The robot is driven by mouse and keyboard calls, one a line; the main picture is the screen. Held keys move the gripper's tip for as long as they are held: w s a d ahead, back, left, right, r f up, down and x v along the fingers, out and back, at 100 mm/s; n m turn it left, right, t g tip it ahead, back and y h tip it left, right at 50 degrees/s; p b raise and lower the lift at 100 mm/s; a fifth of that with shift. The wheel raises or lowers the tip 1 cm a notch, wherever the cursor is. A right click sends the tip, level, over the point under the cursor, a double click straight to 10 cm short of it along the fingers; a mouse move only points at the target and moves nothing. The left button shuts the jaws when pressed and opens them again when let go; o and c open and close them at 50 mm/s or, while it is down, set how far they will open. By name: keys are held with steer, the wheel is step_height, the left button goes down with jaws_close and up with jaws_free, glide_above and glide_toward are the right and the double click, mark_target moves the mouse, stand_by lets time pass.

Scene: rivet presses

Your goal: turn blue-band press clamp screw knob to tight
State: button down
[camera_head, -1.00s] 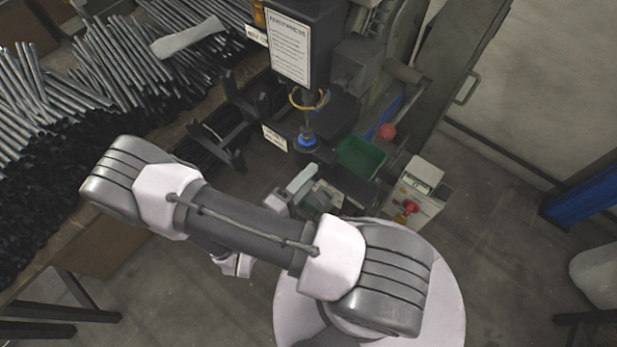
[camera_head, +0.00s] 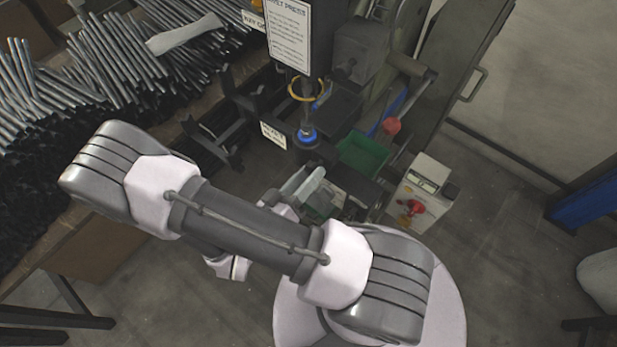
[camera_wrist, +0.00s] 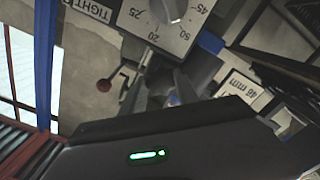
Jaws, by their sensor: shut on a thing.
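The blue-band press (camera_head: 307,137) stands at the upper middle of the head view, with a blue collar on its ram. My gripper (camera_wrist: 163,84) points into the lower part of the press in the wrist view. Its two dark fingers are shut on the clamp screw knob, which is mostly hidden between them and by the gripper body. A white plate with a numbered dial (camera_wrist: 160,32) and a grey pointer lies just beyond the fingertips. A TIGHT label (camera_wrist: 88,9) shows at the upper left. In the head view my arm hides the fingertips.
A green bin (camera_head: 362,157) sits right of the press ram. A control box with a red switch (camera_head: 412,207) stands to the right. Metal rods (camera_head: 110,55) fill the table at the left. A 48 mm label (camera_wrist: 245,91) is right of my gripper. Open floor lies at right.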

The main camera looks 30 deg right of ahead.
steer(key=shift+m+b, duration=1.85)
steer(key=shift+m, duration=0.55)
steer(key=c, duration=0.9)
jaws_free()
steer(key=p+v, duration=0.3)
steer(key=v, duration=1.4)
steer(key=shift+a+p, duration=0.2)
steer(key=shift+p, duration=0.15)
steer(key=shift+r, duration=0.1)
